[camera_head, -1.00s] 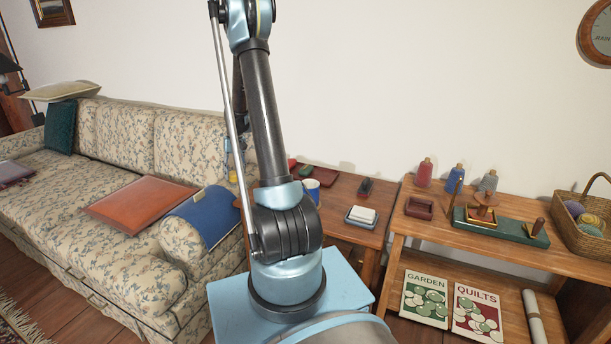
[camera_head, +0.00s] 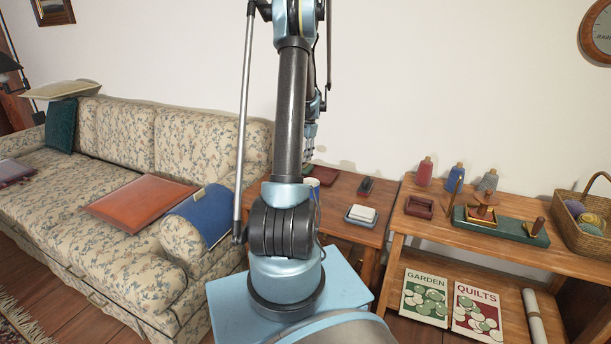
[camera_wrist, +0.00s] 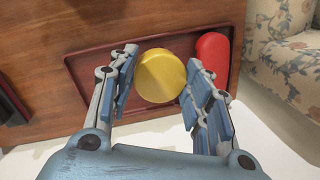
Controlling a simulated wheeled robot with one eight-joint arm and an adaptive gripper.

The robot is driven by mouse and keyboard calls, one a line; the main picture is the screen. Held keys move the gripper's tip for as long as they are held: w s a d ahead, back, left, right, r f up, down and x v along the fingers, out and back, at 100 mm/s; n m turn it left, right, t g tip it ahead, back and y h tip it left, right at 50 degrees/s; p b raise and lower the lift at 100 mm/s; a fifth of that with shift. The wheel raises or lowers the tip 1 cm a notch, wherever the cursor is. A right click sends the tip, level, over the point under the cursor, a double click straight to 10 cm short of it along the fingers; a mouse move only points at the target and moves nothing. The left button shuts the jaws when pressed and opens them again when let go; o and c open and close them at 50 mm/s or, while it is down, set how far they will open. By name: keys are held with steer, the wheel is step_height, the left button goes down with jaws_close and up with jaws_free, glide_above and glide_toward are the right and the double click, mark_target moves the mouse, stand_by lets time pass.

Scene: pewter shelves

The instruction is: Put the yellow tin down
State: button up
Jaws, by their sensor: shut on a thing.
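The yellow tin (camera_wrist: 160,76) shows in the wrist view between the fingers of my gripper (camera_wrist: 158,88), which is shut on it. Behind the tin is a dark red tray (camera_wrist: 80,82) on a wooden table (camera_wrist: 190,28). I cannot tell whether the tin touches the tray floor. A red rounded thing (camera_wrist: 212,58) lies at the tray's right end, just right of the tin. In the head view my gripper (camera_head: 309,152) is partly hidden behind my arm, over the back of the small table, and the tin cannot be made out.
A mug (camera_head: 312,184), a dark small thing (camera_head: 366,186) and a dish with a white block (camera_head: 361,214) share the small table (camera_head: 345,232). A floral sofa (camera_head: 120,225) stands left. A wooden shelf (camera_head: 440,231) with several spools and a basket (camera_head: 578,232) stands right.

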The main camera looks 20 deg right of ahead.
mark_target(324, 176)
steer(key=s+d+m, duration=0.4)
steer(key=d+m, duration=0.1)
steer(key=d, duration=0.5)
steer(key=shift+t, duration=0.3)
step_height(324, 176, down, 9)
steer(key=shift+w+r, duration=0.1)
steer(key=shift+w, duration=0.05)
steer(key=o, duration=0.8)
